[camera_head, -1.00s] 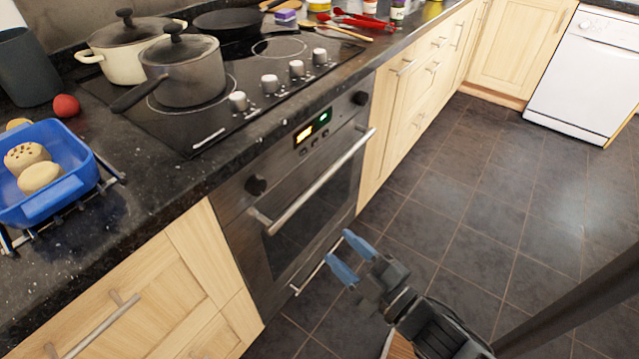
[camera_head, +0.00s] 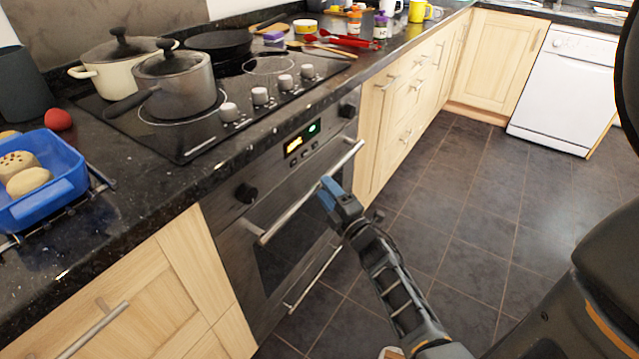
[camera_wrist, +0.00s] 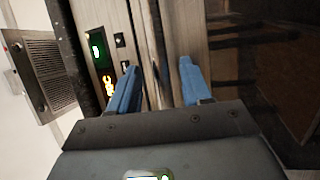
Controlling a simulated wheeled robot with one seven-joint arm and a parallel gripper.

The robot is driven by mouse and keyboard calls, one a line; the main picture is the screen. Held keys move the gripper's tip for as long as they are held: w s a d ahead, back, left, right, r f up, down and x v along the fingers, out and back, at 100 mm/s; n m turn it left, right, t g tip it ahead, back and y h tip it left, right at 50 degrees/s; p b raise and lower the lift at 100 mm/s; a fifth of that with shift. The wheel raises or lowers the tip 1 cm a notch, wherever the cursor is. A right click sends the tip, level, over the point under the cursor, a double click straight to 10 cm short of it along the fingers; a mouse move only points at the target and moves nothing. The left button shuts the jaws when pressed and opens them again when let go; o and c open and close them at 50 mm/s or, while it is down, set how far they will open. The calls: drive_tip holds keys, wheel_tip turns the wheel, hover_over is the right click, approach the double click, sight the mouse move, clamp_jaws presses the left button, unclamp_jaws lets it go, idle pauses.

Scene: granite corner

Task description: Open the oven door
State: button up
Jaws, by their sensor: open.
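The oven (camera_head: 290,200) is built in below the hob, and its door (camera_head: 285,255) is shut. The long metal door handle (camera_head: 290,213) runs across the top of the door, under the lit display. I cannot tell whether the fingers touch the handle. The oven display (camera_wrist: 102,65) shows left of the fingers.
Pots (camera_head: 178,85) and a black pan (camera_head: 218,42) stand on the hob (camera_head: 175,140) above. A blue tray (camera_head: 65,190) with food is on the worktop at left. A lower bar handle (camera_head: 312,280) sits below the oven door. The tiled floor (camera_head: 470,190) at right is clear.

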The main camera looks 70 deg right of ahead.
sight(320, 184)
drive_tip(key=shift+x, duration=1.75)
clamp_jaws()
